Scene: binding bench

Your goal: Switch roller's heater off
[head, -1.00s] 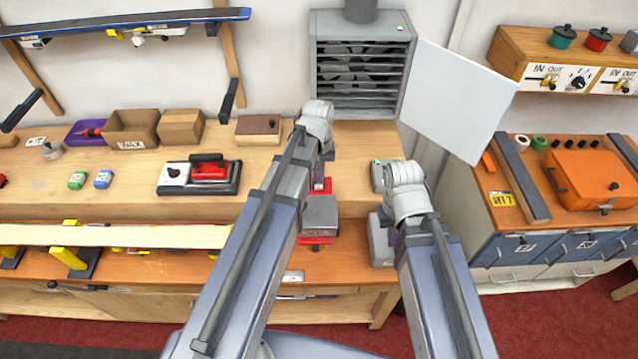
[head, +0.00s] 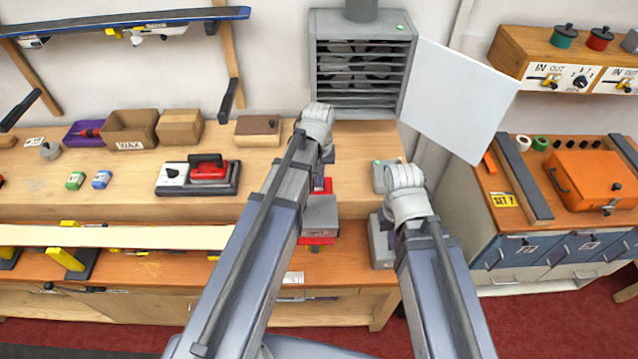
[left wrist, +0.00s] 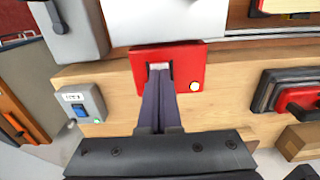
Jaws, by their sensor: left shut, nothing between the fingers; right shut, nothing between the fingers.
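I take this to be the roller; no label is readable. My left gripper (left wrist: 160,75) is shut and empty, its tips at or just over the slot; contact is unclear. In the head view its fingers are mostly hidden by my arm. My right gripper (head: 399,240) is shut and empty, partly hidden by its arm.
A grey box with a blue switch (left wrist: 80,110) and green lamp stands beside the red housing. A black device with a red handle (head: 208,169) is to the left on the bench. A louvred grey unit (head: 360,75) stands behind, its white door open to the right.

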